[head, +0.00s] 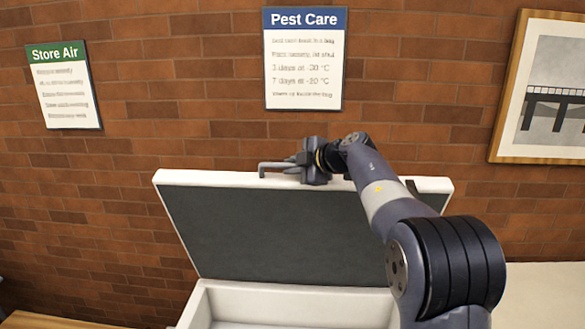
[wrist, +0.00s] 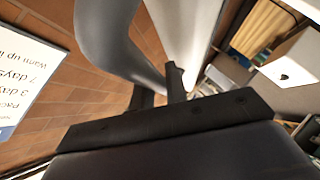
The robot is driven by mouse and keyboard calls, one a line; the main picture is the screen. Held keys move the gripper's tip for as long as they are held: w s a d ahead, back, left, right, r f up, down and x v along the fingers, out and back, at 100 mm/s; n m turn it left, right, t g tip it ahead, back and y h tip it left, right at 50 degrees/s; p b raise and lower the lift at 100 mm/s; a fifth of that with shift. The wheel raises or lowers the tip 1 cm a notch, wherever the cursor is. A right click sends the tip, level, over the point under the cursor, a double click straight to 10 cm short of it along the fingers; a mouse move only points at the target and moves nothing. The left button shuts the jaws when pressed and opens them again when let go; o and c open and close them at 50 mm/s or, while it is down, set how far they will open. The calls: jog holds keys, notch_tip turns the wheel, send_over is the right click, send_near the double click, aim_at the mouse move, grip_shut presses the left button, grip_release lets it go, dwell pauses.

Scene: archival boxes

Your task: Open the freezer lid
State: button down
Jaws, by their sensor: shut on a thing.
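The freezer (head: 290,306) is a white chest at the bottom of the head view. Its lid (head: 300,230) stands raised and tilted back, with its dark grey inner face toward me. A grey handle (head: 268,165) shows at the lid's top edge; it also shows as a curved grey bar in the wrist view (wrist: 108,40). My gripper (head: 299,160) is at that top edge, shut on the handle. In the wrist view its dark fingers (wrist: 160,90) meet the lower end of the bar, beside the white lid (wrist: 182,35). The exact contact is partly hidden.
A brick wall (head: 200,120) stands behind the lid, with a Pest Care sign (head: 305,60), a Store Air sign (head: 65,87) and a framed picture (head: 545,90). A pale surface (head: 545,295) is at right, a wooden top (head: 45,321) at lower left. Shelving (wrist: 265,40) shows in the wrist view.

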jog(key=c, duration=1.4)
grip_release()
jog(key=b+v, duration=0.2)
jog(key=v, duration=0.8)
jog(key=shift+s+d, duration=0.25)
jog(key=shift+r, duration=0.1)
